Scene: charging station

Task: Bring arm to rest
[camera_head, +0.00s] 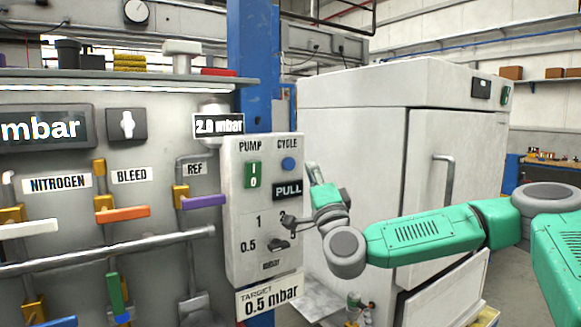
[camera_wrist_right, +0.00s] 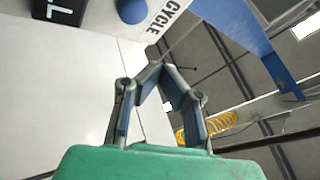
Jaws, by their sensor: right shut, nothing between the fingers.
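My right arm comes in from the right in the head view. Its gripper (camera_head: 313,172) is at the right edge of the pump control panel (camera_head: 238,180), pointing up, and looks empty. In the right wrist view the fingers (camera_wrist_right: 157,70) come together at their tips with nothing between them. The blue CYCLE button (camera_head: 289,164) is left of the gripper; it also shows at the top of the wrist view (camera_wrist_right: 132,10). The gripper appears apart from the button. The black PULL label (camera_head: 287,190) is beside the wrist. My left gripper is out of view.
A large white cabinet (camera_head: 360,150) stands behind my right arm. Left of the panel are colored valve handles, including a purple one (camera_head: 204,201) and an orange one (camera_head: 123,214), and a grey rail (camera_head: 110,250). A blue post (camera_head: 250,60) rises behind the panel.

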